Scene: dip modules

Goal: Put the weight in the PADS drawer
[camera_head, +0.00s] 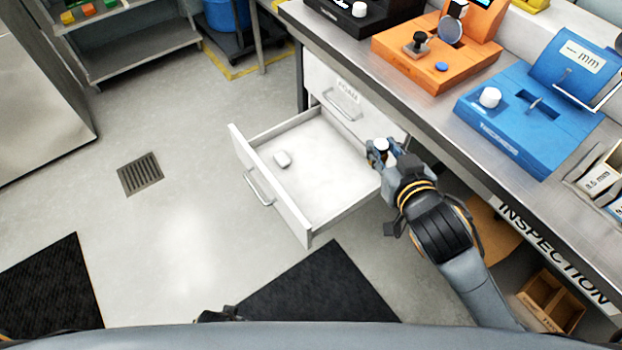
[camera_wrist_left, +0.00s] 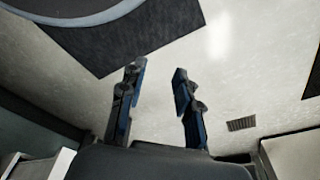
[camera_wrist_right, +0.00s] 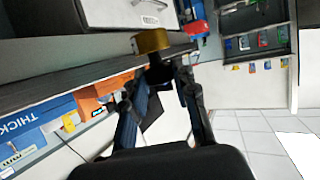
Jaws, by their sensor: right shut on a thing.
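My right gripper (camera_head: 380,152) is shut on the weight, above the right side of the open drawer (camera_head: 270,202). In the right wrist view, the weight (camera_wrist_right: 150,41) shows a brass-coloured end beyond the fingertips (camera_wrist_right: 162,80), with a dark part between them. In the head view the fingers mostly hide it. My left gripper (camera_wrist_left: 158,85) is open and empty above the floor.
The bench (camera_head: 425,115) carries an orange device (camera_head: 437,55), a blue device (camera_head: 540,118) and a black one (camera_head: 365,14). Bins (camera_head: 552,300) stand below it. A dark mat (camera_head: 315,285) lies in front of the drawer. The floor to the left is mostly clear.

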